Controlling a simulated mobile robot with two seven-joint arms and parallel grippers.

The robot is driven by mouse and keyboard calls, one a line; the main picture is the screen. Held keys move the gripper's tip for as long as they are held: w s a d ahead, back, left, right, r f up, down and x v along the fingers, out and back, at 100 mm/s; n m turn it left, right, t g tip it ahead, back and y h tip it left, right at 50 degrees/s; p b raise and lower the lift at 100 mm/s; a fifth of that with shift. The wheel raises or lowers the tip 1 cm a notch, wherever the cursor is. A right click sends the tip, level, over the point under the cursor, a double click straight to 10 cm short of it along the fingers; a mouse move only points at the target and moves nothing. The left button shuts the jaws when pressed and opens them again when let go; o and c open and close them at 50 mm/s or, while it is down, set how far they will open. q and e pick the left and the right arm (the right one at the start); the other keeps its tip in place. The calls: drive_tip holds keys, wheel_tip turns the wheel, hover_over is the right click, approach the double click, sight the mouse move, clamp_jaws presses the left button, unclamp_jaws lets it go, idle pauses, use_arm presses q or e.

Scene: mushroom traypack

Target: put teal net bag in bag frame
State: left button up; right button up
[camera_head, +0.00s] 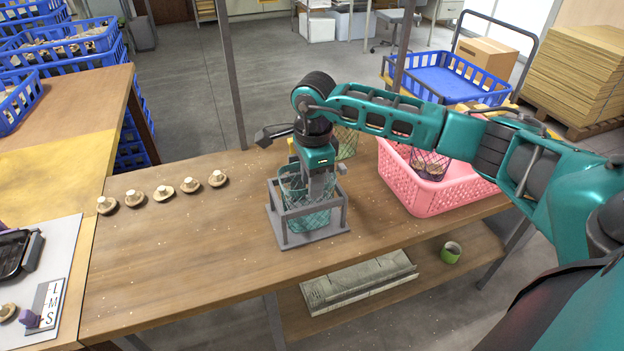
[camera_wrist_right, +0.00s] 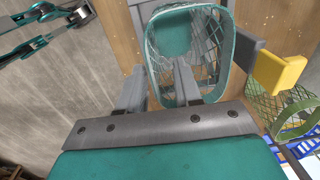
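The teal net bag (camera_head: 296,188) sits upright inside the grey bag frame (camera_head: 284,238) on the table. Its wide teal rim (camera_wrist_right: 151,55) and open mouth show in the right wrist view. My right gripper (camera_head: 318,190) points down at the bag's mouth, partly hiding it in the head view. In the right wrist view its two grey fingers (camera_wrist_right: 160,90) are apart, with the bag's rim passing between them. No grip on the rim shows. Grey frame bars (camera_wrist_right: 250,45) show beside the bag.
An olive net bag (camera_head: 346,140) stands behind the frame. A pink basket (camera_head: 400,178) holding net bags is to the right. Several mushrooms (camera_head: 190,185) lie in a row at left, with clear table between them and the frame. Blue crates (camera_head: 60,45) stand far left.

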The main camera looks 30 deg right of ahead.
wheel_tip(320, 180, up, 11)
drive_tip(key=s+a+f+g+y, duration=0.1)
drive_tip(key=s+a+f+y, duration=0.15)
drive_tip(key=a, duration=0.45)
drive_tip(key=s+a+f+m+y, duration=0.1)
drive_tip(key=s+a+y, duration=0.1)
drive_tip(key=a+y, duration=0.35)
drive_tip(key=s+a+f+g+y, duration=0.1)
drive_tip(key=s+a+y, duration=0.1)
drive_tip(key=a, duration=0.6)
drive_tip(key=s+a+r+m+t+y, duration=0.1)
drive_tip(key=a+r+m+t+y, duration=0.3)
drive_tip(key=a+m+y, duration=0.45)
drive_tip(key=w+d+f+m+t+h, duration=0.1)
drive_tip(key=d+f+m+t+h, duration=0.5)
drive_tip(key=m, duration=0.8)
drive_tip(key=w+d+f+m+t+h, duration=0.1)
drive_tip(key=d+f+m+t+h, duration=0.35)
drive_tip(key=m+t, duration=0.65)
drive_tip(key=s+d+f+m+g+h, duration=0.3)
drive_tip(key=s+f+m+g, duration=0.1)
drive_tip(key=s+f+m, duration=0.2)
drive_tip(key=s+d+f+m+g+h, duration=0.2)
drive_tip(key=s+d+f+m+g, duration=0.1)
drive_tip(key=s+f+m, duration=0.3)
wheel_tip(320, 180, down, 4)
drive_tip(key=shift+r+m+g+h, duration=0.1)
drive_tip(key=shift+m+g+h, duration=0.3)
drive_tip(key=shift+m+g, duration=0.6)
drive_tip(key=shift+d, duration=0.1)
